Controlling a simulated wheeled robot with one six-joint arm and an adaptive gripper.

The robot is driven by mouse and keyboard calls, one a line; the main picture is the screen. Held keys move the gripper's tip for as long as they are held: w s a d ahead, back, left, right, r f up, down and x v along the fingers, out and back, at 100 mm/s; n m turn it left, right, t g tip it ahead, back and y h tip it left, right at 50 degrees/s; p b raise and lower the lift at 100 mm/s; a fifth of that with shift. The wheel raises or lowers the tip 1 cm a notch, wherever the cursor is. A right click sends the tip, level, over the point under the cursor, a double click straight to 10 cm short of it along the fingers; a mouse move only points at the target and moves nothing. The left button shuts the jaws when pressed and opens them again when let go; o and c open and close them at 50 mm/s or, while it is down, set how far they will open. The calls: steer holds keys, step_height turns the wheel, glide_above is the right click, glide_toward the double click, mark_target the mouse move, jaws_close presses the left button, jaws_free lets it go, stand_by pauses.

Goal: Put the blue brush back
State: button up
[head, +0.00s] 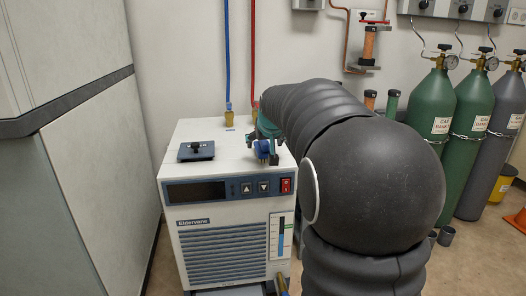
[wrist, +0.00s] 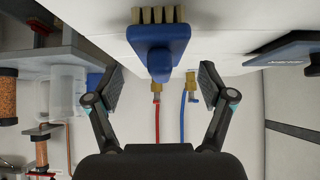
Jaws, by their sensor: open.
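The blue brush (head: 262,150) is at the front right part of the white chiller's top (head: 222,142), partly hidden by my gripper (head: 266,130) in the head view. In the wrist view the brush (wrist: 160,45) shows a blue, tapered body with pale tan bristles at the top of the picture. My gripper (wrist: 160,84) is open there, one finger on each side. The narrow end of the brush reaches between the fingertips with clear gaps on both sides. I cannot tell whether the brush rests on the chiller top.
A dark lid with a knob (head: 196,150) lies on the chiller top to the left. Blue (head: 227,55) and red (head: 253,55) hoses rise from brass fittings behind. Gas cylinders (head: 435,110) stand at the right; a pale cabinet (head: 95,170) is at the left.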

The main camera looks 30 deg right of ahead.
steer(key=x, duration=0.4)
steer(key=shift+w+d, duration=0.1)
steer(key=shift+w, duration=0.45)
steer(key=shift+c, duration=0.2)
steer(key=c, duration=1.3)
